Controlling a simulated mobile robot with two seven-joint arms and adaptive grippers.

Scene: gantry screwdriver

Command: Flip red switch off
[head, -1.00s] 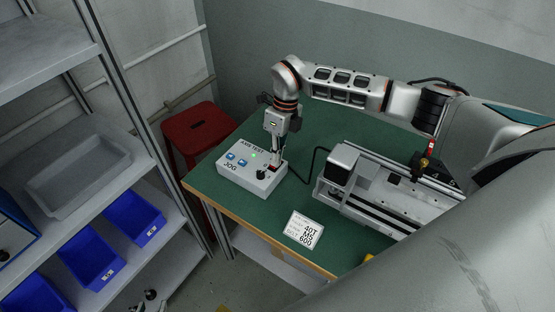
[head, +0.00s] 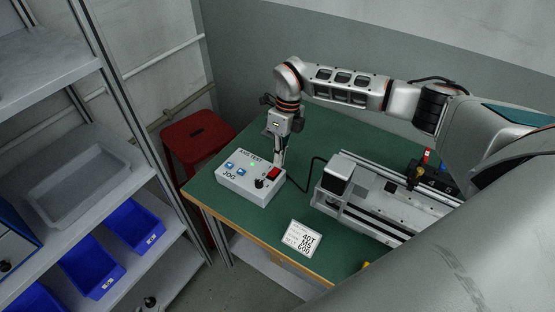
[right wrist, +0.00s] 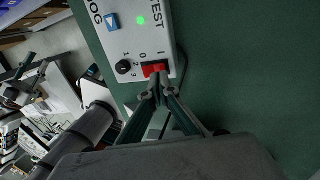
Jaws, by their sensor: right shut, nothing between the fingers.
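A white control box (head: 248,184) sits on the green table, with blue buttons, a lit green light, a black knob and a red switch (head: 273,173) at its right end. In the right wrist view the red switch (right wrist: 154,69) lies between the marks 0 and I. My right gripper (head: 279,162) points down just behind the switch. Its closed fingertips (right wrist: 160,88) are right beside the switch's edge; I cannot tell whether they touch it. The gripper holds nothing. My left gripper is not in view.
A gantry rail unit (head: 385,198) stands right of the box, with a black cable between them. A white label card (head: 302,238) lies near the table's front edge. A red stool (head: 197,137) and a shelf with blue bins (head: 92,266) stand to the left.

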